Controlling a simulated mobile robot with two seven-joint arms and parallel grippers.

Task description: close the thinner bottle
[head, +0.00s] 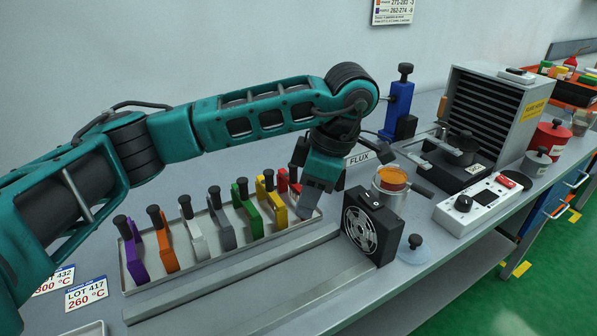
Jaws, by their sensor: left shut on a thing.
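I cannot pick out the thinner bottle or its cap for certain. A small red bottle (571,62) stands in the orange crate at the far right, too small to read. A red can (548,138) with a dark knob on top stands on the bench at right. My left gripper (307,208) points down at the right end of the tray of coloured tools. It is shut, apparently on the red tool (282,181) there, whose contact with the fingers is mostly hidden. My right gripper is out of view.
The tool tray (127,271) holds several coloured tools in a row. Right of my left gripper stand a black fan (374,228), a pot with orange content (392,180), a blue stand (398,105) and a white control box (480,207). The bench's front strip is clear.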

